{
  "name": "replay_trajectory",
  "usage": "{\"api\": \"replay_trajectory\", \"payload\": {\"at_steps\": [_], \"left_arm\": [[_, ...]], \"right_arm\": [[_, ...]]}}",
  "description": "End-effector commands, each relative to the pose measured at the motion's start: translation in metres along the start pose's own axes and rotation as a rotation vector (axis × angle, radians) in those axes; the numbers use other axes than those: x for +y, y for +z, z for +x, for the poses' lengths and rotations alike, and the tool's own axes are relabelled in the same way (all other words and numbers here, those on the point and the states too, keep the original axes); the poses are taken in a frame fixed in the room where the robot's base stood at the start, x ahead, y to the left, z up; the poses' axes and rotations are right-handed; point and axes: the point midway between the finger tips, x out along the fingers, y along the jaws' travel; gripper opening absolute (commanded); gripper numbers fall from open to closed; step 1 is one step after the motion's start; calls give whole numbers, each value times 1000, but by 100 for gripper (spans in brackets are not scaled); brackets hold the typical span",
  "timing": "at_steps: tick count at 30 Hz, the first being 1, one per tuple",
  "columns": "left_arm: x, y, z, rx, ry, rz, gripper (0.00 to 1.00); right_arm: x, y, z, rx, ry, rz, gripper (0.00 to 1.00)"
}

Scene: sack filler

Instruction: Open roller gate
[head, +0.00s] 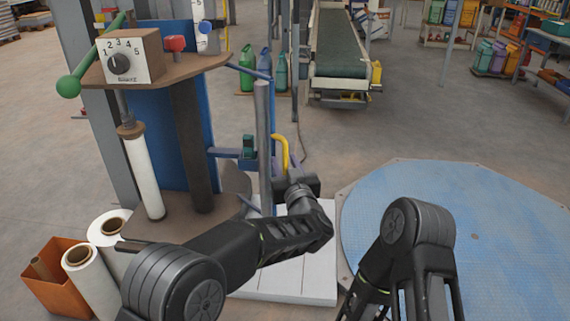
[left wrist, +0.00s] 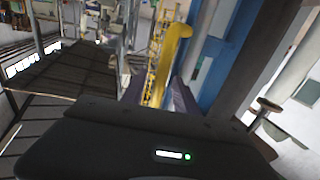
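The gate's yellow curved handle (head: 282,150) stands beside a grey upright post (head: 263,130), at the middle of the head view. In the left wrist view the yellow handle (left wrist: 172,55) rises ahead of my left gripper (left wrist: 160,98). The two fingers show apart, one on each side of the handle's lower part, and I cannot tell whether either touches it. In the head view my left gripper (head: 287,180) is just below the handle, its fingers mostly hidden by my own wrist. My right gripper is out of the picture; only its arm shows.
A wrapping machine with a dial box (head: 130,58), green lever (head: 90,62) and white film roll (head: 143,175) stands at left. Blue arms (head: 232,154) reach toward the post. A blue round platform (head: 470,220) lies at right. A conveyor (head: 345,50) stands behind, with open floor before it.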

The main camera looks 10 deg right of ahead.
Motion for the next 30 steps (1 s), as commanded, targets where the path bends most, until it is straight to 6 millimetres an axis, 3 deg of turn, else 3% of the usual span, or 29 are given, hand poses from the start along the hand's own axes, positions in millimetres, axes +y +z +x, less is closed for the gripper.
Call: {"api": "replay_trajectory", "payload": {"at_steps": [10, 24, 30], "left_arm": [[1, 1, -6, -2, 1, 0, 36], [1, 0, -73, -1, 2, 0, 36], [0, 1, -79, -1, 0, 0, 36]], "right_arm": [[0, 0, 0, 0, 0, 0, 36], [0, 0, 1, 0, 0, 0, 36], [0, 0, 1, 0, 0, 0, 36]]}}
